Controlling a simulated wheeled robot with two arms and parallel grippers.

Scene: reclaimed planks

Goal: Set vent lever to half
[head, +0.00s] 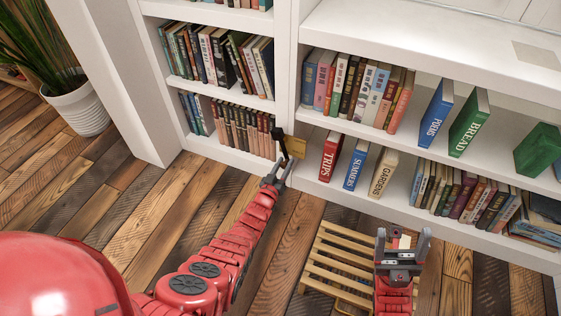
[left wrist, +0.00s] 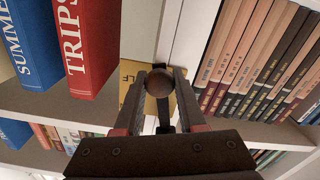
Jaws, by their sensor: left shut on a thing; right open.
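The vent lever (head: 278,134) is a black stick with a round knob, standing in front of the white upright between two bookcase sections. A yellow plate (head: 296,147) is mounted beside it; part of its lettering shows in the left wrist view. My left gripper (head: 282,164) is shut on the lever. In the left wrist view the dark knob (left wrist: 159,84) sits between my fingertips, with the black stem running below it. The fingers hide part of the lever and plate. My right gripper (head: 403,240) is open, low at the right of the head view.
White bookcases hold rows of books. Red TRIPS (head: 330,156), blue SUMMERS (head: 355,167) and cream GARDENS (head: 383,173) stand just right of the lever. A wooden pallet (head: 325,262) lies on the plank floor near my right gripper. A potted plant (head: 80,105) stands far left.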

